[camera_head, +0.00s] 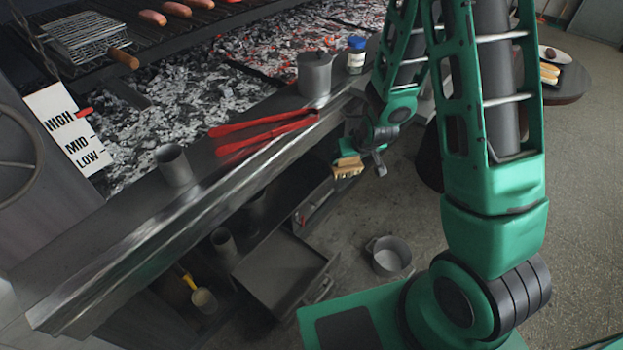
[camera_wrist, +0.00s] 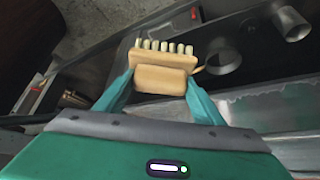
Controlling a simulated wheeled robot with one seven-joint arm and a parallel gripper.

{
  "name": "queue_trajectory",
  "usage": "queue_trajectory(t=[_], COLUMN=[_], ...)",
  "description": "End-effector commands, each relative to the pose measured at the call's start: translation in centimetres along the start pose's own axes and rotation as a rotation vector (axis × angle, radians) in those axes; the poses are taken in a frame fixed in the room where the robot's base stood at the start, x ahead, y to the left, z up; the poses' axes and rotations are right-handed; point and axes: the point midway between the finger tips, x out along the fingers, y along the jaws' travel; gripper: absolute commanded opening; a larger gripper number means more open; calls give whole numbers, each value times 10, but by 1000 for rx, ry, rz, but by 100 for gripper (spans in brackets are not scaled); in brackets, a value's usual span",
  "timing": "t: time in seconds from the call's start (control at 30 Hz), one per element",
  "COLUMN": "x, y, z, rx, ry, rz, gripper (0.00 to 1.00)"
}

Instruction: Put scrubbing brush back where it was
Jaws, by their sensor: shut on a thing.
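The scrubbing brush (camera_wrist: 163,60) has a tan wooden body and a row of pale bristles. In the wrist view it sits between the two green fingers of my gripper (camera_wrist: 161,80), which is shut on it. In the head view the brush (camera_head: 348,168) hangs from my gripper (camera_head: 362,158) in the air, just off the front edge of the grill ledge, with its bristles pointing down. Part of the gripper is hard to make out in the head view because it is small and dark. A lower shelf (camera_head: 312,208) lies to the left of and below the brush.
Red tongs (camera_head: 262,133), a metal pot (camera_head: 315,75) and a metal cup (camera_head: 174,165) are on the grill ledge. A grey tray (camera_head: 280,270) sits low under the ledge. A pot (camera_head: 390,257) stands on the floor.

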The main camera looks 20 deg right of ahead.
Motion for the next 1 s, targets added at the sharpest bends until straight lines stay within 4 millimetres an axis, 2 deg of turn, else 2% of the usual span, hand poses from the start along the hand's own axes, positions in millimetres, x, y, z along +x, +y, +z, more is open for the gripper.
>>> queue_trajectory(t=[0.23,0.37,0.47,0.63,1.0], x=[2,20,46,103,228], y=[16,20,24,30,46], z=[1,-2,-6,-11,2], rx=[14,-7,-43,-128,-317], ry=[0,-2,-2,-1,2], rz=[9,-4,-27,-82,-203], gripper=[38,38,38,38,38])
